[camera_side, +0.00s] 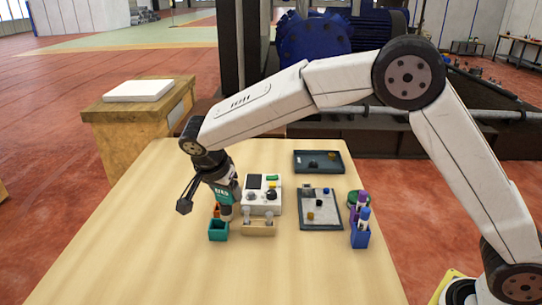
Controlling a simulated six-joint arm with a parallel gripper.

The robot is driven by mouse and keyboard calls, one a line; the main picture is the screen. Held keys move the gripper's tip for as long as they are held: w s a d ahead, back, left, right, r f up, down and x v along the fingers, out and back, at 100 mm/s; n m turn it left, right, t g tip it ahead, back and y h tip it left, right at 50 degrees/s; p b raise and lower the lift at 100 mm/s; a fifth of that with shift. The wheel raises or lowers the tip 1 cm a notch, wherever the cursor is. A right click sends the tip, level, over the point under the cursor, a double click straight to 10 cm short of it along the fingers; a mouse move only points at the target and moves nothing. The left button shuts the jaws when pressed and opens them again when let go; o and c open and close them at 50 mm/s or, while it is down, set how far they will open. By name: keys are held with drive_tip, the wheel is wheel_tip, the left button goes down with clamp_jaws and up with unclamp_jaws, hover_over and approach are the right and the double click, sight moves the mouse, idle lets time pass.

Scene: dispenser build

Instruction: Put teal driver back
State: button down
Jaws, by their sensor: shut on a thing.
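The teal driver (223,192) has a teal body with pale lettering. It is at my gripper (227,208), which is shut on it near the table's left side. A small teal open-topped holder (218,233) stands on the table just below and in front of the driver in the picture. The driver's lower end is dark and small. I cannot tell whether it touches the holder or hangs above it. My fingers are partly hidden against the driver.
An orange holder (216,210) is behind the teal one. The table front is clear.

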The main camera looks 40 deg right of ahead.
sight(217, 199)
drive_tip(key=shift+w+a+f, duration=0.15)
drive_tip(key=shift+w+f, duration=0.55)
drive_tip(key=shift+f, duration=0.15)
drive_tip(key=shift+w+a+f, duration=0.15)
drive_tip(key=shift+w+f, duration=0.55)
drive_tip(key=shift+f, duration=0.1)
drive_tip(key=shift+w+f, duration=0.15)
drive_tip(key=shift+f, duration=0.1)
drive_tip(key=shift+w+f, duration=0.1)
drive_tip(key=shift+f, duration=1.5)
drive_tip(key=shift+f, duration=0.1)
unclamp_jaws()
drive_tip(key=shift+f, duration=0.1)
drive_tip(key=v, duration=1.2)
drive_tip(key=shift+r, duration=0.2)
